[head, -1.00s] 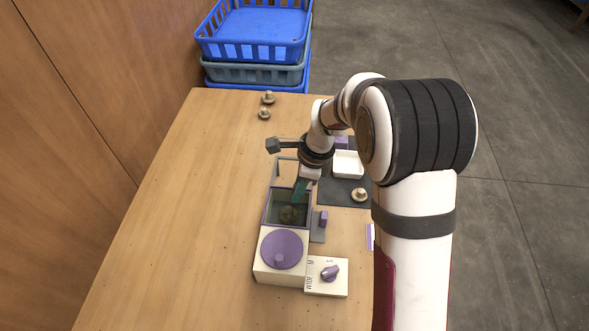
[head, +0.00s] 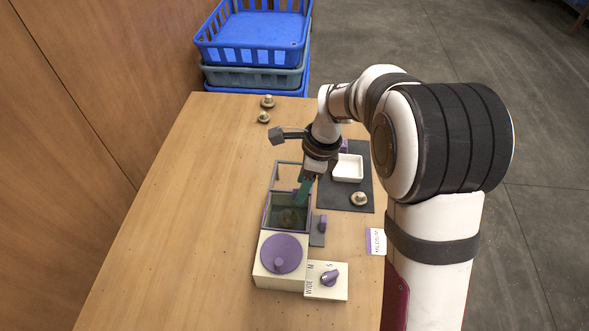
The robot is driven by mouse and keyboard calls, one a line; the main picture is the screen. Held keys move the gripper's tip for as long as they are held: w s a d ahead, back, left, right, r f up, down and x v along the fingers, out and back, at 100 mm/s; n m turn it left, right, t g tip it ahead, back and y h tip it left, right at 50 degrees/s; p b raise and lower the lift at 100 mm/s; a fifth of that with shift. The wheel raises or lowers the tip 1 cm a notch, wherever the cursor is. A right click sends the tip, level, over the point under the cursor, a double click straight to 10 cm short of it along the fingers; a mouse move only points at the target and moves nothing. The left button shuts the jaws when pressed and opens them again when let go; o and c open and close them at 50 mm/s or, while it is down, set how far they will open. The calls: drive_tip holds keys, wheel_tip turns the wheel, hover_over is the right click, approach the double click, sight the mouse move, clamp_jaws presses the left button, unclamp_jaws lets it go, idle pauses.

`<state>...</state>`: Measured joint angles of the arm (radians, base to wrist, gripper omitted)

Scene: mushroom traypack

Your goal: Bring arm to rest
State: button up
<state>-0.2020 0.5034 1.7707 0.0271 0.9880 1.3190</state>
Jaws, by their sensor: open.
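My gripper (head: 304,190) is in the head view, with teal fingers pointing down beside the right rim of an open dark compartment in a cream and purple machine (head: 283,252). The gripper is open, and I see nothing held in it; the fingertips are small and partly hidden by the wrist. A brownish mushroom (head: 290,217) lies inside the compartment. The white and black arm reaches over the right side of the table.
A white tray (head: 347,168) and a mushroom (head: 360,199) sit on a dark mat. Two mushrooms (head: 267,101) stand at the table's far edge. A dial box (head: 327,281) and a label card (head: 375,241) are near. Blue crates (head: 252,42) stand behind. The table's left side is clear.

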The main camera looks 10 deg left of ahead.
drive_tip(key=s+d+r+n, duration=0.3)
drive_tip(key=s+n, duration=0.1)
drive_tip(key=s, duration=0.5)
drive_tip(key=s+d+r+n, duration=0.2)
drive_tip(key=s+d+n, duration=0.1)
drive_tip(key=s, duration=0.5)
drive_tip(key=s+d+r+n, duration=0.3)
drive_tip(key=s+n, duration=0.2)
drive_tip(key=s, duration=0.4)
drive_tip(key=shift+s+d+r+h, duration=0.3)
drive_tip(key=shift+s+r+h, duration=0.05)
drive_tip(key=shift+h, duration=0.05)
